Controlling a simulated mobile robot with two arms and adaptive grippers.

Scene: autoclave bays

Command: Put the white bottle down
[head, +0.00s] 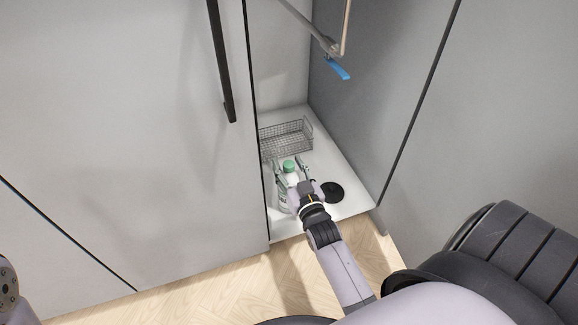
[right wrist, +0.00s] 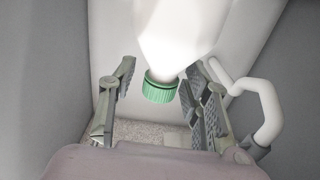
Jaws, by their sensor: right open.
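The white bottle (head: 283,196) with a green cap (head: 289,166) stands on the white floor of the open bay. My right gripper (head: 291,174) reaches in from the front and is open, with its fingers on either side of the bottle's upper part. In the right wrist view, the bottle's white body (right wrist: 178,32) and green cap (right wrist: 160,91) show between the spread fingers (right wrist: 160,78), with gaps at both sides of the cap. The bottle's lower part is partly hidden by the gripper. My left gripper is not in view.
A wire basket (head: 286,138) sits behind the bottle on the bay floor (head: 342,163). A round black disc (head: 332,192) lies right of the gripper. A white curved tube (right wrist: 264,97) is right of the fingers.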

